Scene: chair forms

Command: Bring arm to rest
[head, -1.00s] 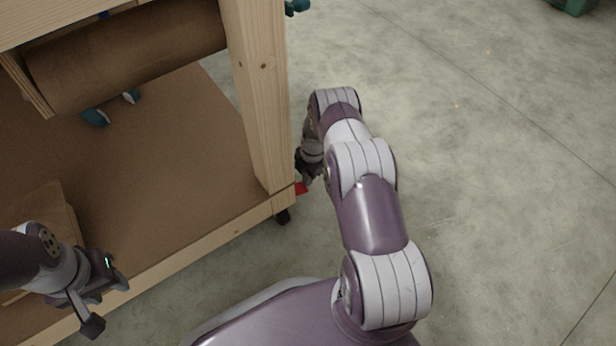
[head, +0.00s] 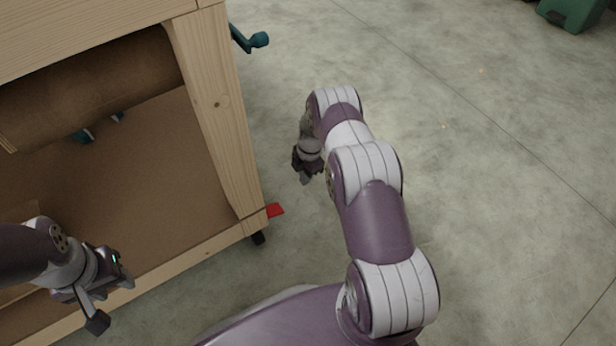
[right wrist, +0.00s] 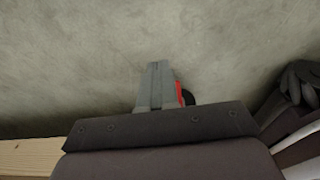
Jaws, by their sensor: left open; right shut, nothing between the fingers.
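My right arm reaches forward over bare floor in the head view. Its gripper (head: 306,176) hangs to the right of the wooden workbench (head: 222,110), apart from it. In the right wrist view the two fingers (right wrist: 156,82) lie together with nothing between them, over concrete floor. My left gripper (head: 112,300) is at the lower left of the head view, in front of the workbench's lower shelf. Its fingers are spread, and I see nothing between them.
A red pedal (head: 276,210) juts from the bench's near corner, above a black caster (head: 258,238). A teal clamp handle (head: 252,41) sticks out from the bench's right side. A brown roll (head: 90,85) lies under the top. A green object (head: 572,12) stands far right. Floor at right is clear.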

